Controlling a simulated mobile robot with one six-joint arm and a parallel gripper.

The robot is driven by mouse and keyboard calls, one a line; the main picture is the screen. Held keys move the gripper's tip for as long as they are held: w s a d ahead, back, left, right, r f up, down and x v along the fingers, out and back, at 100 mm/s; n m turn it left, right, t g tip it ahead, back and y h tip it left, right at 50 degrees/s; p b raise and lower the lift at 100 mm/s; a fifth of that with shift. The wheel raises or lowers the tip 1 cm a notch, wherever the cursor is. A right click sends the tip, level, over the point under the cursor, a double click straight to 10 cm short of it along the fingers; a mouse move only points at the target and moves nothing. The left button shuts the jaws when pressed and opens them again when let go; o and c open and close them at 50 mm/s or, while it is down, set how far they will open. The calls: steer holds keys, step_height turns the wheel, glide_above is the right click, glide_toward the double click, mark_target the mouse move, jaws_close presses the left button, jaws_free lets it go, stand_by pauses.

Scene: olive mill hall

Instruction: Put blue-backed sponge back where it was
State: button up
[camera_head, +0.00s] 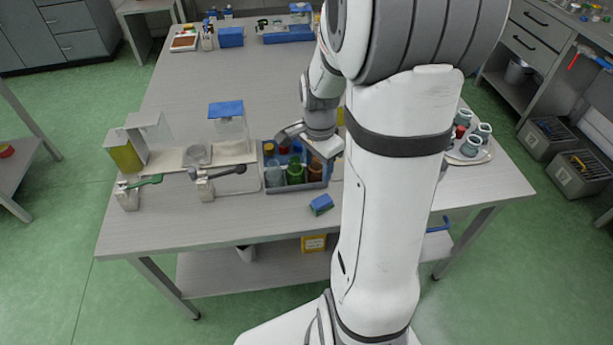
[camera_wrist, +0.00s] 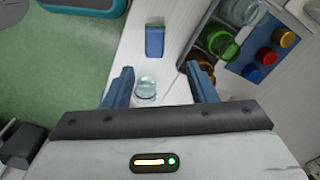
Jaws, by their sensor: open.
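The blue-backed sponge (camera_head: 321,205) lies on the table near its front edge, in front of the bottle crate. It has a blue face and a green part. In the wrist view the sponge (camera_wrist: 155,42) is beyond my fingertips, apart from them. My gripper (camera_wrist: 159,75) is open with nothing held between its fingers.
A round tray (camera_head: 481,156) with several cups stands right.

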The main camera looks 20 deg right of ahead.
steer(key=s+a+r+n+t, duration=0.2)
steer(key=s+a+r+n, duration=0.9)
steer(key=n, duration=0.4)
steer(key=shift+s+r+t, duration=0.25)
steer(key=shift+s+t, duration=0.05)
steer(key=shift+s, duration=0.15)
